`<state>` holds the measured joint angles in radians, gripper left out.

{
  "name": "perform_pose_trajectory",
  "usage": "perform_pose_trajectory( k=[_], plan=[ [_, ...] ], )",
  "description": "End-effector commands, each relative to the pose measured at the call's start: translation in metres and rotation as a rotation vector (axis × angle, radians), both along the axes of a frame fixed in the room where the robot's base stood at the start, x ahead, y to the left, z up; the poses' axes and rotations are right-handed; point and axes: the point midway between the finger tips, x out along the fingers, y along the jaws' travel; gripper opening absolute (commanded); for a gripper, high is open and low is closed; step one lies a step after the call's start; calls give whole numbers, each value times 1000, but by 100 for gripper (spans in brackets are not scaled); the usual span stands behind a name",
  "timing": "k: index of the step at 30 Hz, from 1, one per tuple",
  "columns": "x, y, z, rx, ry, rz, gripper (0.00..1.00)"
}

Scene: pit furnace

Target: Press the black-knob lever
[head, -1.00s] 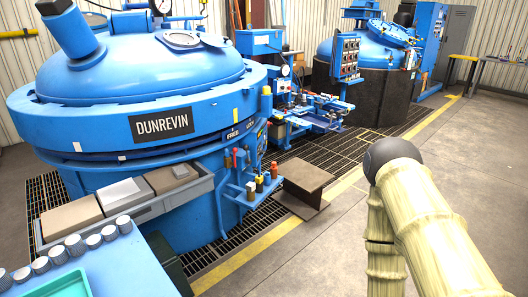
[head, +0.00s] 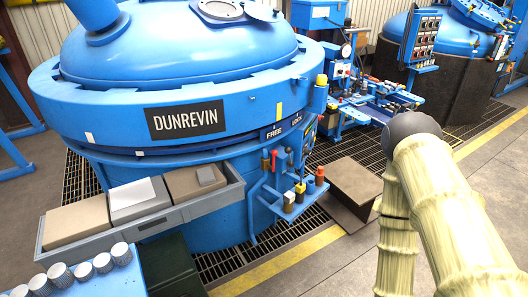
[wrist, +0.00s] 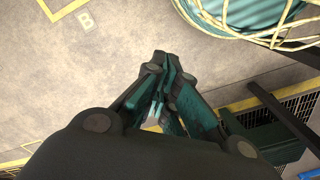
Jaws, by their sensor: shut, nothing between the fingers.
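In the head view, a small group of upright levers stands at the right side of the blue Dunrevin furnace (head: 186,122). One lever seems to have a dark knob (head: 289,151); it is too small to be certain. Beside it to the left is a red-handled lever (head: 273,156). My gripper (wrist: 164,62) shows in the wrist view, its fingers together and empty, pointing over bare floor. It is apart from the levers, which do not show in the wrist view. In the head view my arm fills the right side, and my gripper is not visible there.
A blue shelf with small coloured items (head: 299,187) sticks out below the levers. A brown step (head: 355,184) stands to its right. A grey tray (head: 170,221) with boxes fronts the furnace. The wrist view shows a teal round container (wrist: 248,14) and open floor.

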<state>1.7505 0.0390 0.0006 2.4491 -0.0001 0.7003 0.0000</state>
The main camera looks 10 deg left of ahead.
Motion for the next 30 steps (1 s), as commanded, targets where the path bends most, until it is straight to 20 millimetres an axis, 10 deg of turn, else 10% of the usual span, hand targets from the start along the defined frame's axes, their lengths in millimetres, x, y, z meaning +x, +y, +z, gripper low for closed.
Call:
perform_pose_trajectory(
  k=[16,20,30],
  plan=[
    [21,-1,-16,-4,-42,43,0],
    [76,4,-47,-21,-154,163,0],
    [291,22,-97,-175,-573,628,0]
  ],
)
